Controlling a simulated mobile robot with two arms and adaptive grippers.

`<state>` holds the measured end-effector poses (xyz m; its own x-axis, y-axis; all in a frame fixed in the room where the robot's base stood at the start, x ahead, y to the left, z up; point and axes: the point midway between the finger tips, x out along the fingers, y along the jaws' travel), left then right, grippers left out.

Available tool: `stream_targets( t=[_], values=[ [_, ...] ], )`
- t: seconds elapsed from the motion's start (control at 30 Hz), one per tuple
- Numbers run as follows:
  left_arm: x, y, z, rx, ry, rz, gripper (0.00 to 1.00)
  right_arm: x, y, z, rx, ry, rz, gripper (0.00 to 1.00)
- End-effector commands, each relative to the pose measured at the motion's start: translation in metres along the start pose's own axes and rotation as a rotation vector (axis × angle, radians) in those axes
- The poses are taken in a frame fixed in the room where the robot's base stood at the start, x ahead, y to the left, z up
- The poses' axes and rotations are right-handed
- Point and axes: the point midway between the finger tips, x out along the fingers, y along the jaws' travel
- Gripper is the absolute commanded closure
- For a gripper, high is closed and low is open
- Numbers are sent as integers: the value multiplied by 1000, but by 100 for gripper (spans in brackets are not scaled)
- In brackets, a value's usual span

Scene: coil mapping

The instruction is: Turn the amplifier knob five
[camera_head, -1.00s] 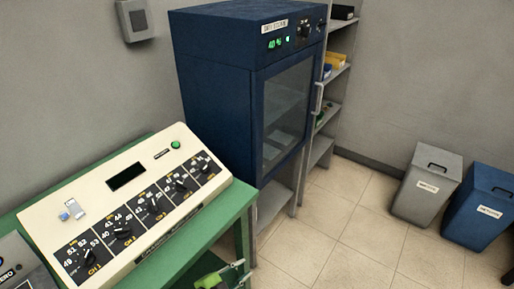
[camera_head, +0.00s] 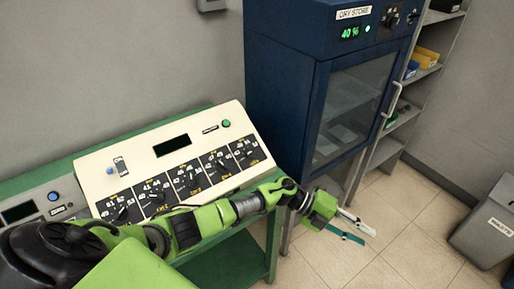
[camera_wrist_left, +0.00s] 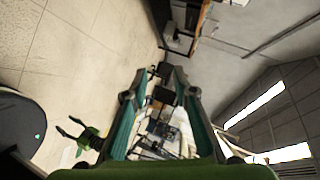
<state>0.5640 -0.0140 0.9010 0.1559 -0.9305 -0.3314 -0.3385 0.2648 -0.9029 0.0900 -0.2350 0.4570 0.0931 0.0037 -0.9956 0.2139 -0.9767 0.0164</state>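The amplifier is a cream sloped console (camera_head: 95,172) on a green bench in the head view. It has a row of black channel knobs, a dark display and a green button. Knob five (camera_head: 246,153) is the rightmost of the row, and nothing touches it. My left arm crosses in front of the console. My left gripper (camera_head: 358,232) is right of and below knob five, past the bench edge, open and empty. Its two teal fingers also stand apart in the left wrist view (camera_wrist_left: 160,78). There, a small green gripper (camera_wrist_left: 85,135), apparently my right one, shows with its prongs apart.
A blue dry store cabinet (camera_head: 285,100) stands close right of the console. Shelves (camera_head: 425,72) and a grey bin (camera_head: 490,232) are farther right. A grey unit (camera_head: 45,203) with a blue button sits left of the console. Open tiled floor lies around the gripper.

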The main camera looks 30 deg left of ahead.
Motion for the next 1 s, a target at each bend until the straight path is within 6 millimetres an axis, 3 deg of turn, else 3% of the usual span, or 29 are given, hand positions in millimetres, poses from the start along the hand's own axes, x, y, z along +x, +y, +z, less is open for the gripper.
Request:
stream_targets(
  t=[0.03, 0.17, 0.27, 0.37, 0.5, 0.6, 0.7, 0.83, 1.0],
  values=[
    [-5, -10, -5, 69, 37, 57, 74, -3, 0, 0, 1, -1, 0, 54],
    [-25, -16, -18, 250, 136, 266, 74, -7, 0, 1, 1, -2, 0, 54],
    [-63, -17, -16, 408, 199, 515, 74, -12, 0, 1, 2, -2, 0, 54],
    [-131, -22, 3, 552, 210, 856, 74, -17, 1, 0, 2, -2, 1, 54],
    [-244, -54, 37, 636, 111, 1316, 74, -22, 1, 0, 2, -2, 1, 54],
    [-309, -86, 48, 632, 8, 1550, 74, -25, 1, -1, 2, -2, 1, 54],
    [-348, -108, 51, 614, -69, 1685, 74, -26, 1, -1, 2, -2, 1, 54],
    [-368, -118, 51, 597, -114, 1752, 74, -25, 1, -1, 2, -2, 1, 54],
    [-370, -103, 58, 593, -114, 1754, 74, -22, 1, 0, 2, -1, 1, 54]
  ],
)
